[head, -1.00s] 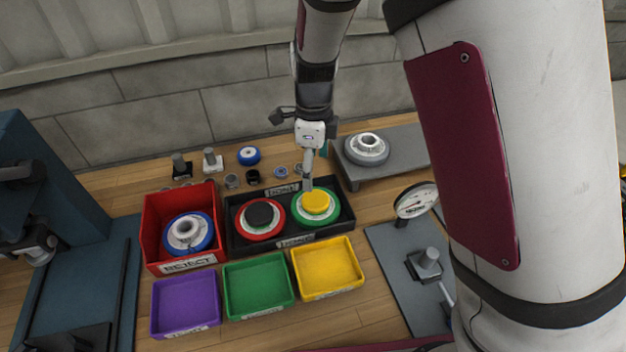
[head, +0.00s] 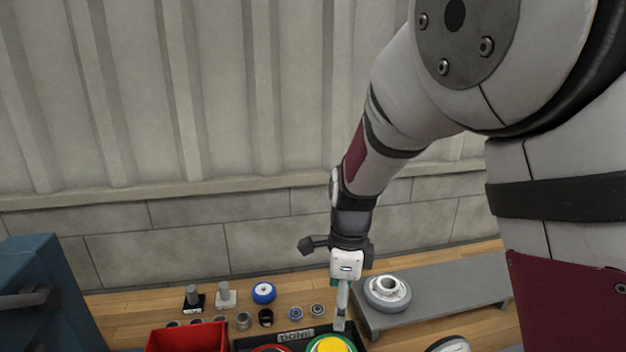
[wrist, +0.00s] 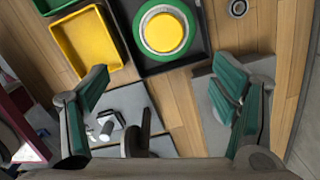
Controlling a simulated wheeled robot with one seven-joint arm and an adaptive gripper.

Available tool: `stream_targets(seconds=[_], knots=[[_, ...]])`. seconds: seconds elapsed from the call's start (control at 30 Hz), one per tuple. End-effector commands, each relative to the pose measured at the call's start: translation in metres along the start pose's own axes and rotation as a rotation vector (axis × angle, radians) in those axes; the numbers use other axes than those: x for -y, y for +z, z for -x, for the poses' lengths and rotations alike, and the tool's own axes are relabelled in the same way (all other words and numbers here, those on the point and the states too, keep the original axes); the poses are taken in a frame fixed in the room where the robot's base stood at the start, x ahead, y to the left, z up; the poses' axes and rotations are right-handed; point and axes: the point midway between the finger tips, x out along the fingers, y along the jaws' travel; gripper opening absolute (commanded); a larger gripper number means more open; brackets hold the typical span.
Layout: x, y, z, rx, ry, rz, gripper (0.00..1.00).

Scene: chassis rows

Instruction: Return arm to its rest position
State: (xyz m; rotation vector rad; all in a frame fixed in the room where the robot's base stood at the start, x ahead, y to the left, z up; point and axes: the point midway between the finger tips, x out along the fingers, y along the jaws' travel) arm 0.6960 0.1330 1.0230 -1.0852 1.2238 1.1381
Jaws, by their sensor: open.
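My arm reaches down from the upper right of the head view. My gripper (head: 341,322) points down at the back edge of the black DONE tray (head: 296,338), near the green wheel (head: 318,348) with a yellow centre. In the wrist view my gripper (wrist: 166,85) has its two green-padded fingers wide apart with nothing held between them. There the green wheel (wrist: 190,46) lies in the black tray, beyond the fingers and clear of them. The lower part of the wheel is cut off in the head view.
A red bin (head: 188,338) stands left of the tray. A grey wheel (head: 387,292) rests on a grey raised plate (head: 450,290) at right. Small parts, including a blue wheel (head: 263,292), stand behind. The yellow bin (wrist: 85,42) lies left of the tray in the wrist view.

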Motion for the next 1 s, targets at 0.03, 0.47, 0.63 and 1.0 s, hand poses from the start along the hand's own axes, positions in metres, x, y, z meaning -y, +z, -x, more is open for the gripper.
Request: stream_targets(seconds=[0.03,0.47,0.63,1.0], knots=[[-0.006,-0.008,0.018,0.024,-0.014,0.062,0.80],[-0.088,-0.082,0.127,0.051,-0.202,0.813,0.80],[-0.129,-0.110,0.152,-0.038,-0.280,1.113,0.80],[-0.199,-0.151,0.166,-0.315,-0.312,1.612,0.80]])
